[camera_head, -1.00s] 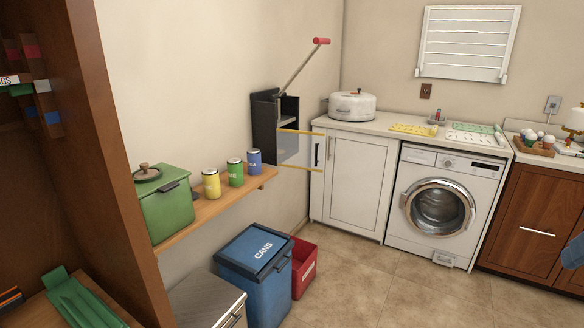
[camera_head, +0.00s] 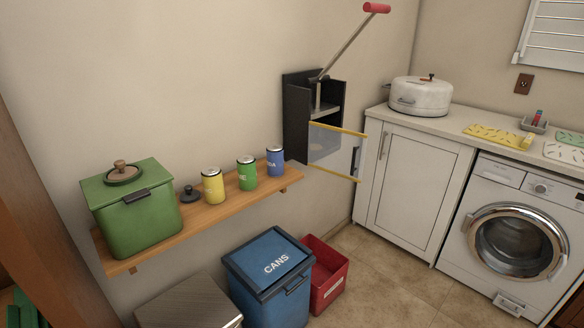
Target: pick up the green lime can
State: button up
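The green can (camera_head: 247,174) stands upright on a wooden wall shelf (camera_head: 222,211). It is between a yellow can (camera_head: 213,186) on its left and a blue can (camera_head: 275,161) on its right, with small gaps. Its label is too small to read fully. My gripper is not in this view.
A green lidded box (camera_head: 135,215) and a small dark knob-like object (camera_head: 190,194) share the shelf. Below stand a blue CANS bin (camera_head: 268,263), a red bin (camera_head: 329,277) and a metal-topped unit (camera_head: 188,301). A black lever device (camera_head: 298,118) is on the wall. Tiled floor (camera_head: 385,280) is clear at right.

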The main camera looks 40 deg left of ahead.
aim_at(248, 180)
jog(key=u, duration=0.3)
jog(key=i, duration=1.05)
jog(key=u, duration=1)
jog(key=i, duration=0.75)
jog(key=u, duration=0.45)
jog(key=k, duration=0.75)
jog(key=u, duration=0.25)
jog(key=i, duration=0.75)
jog(key=z, duration=0.15)
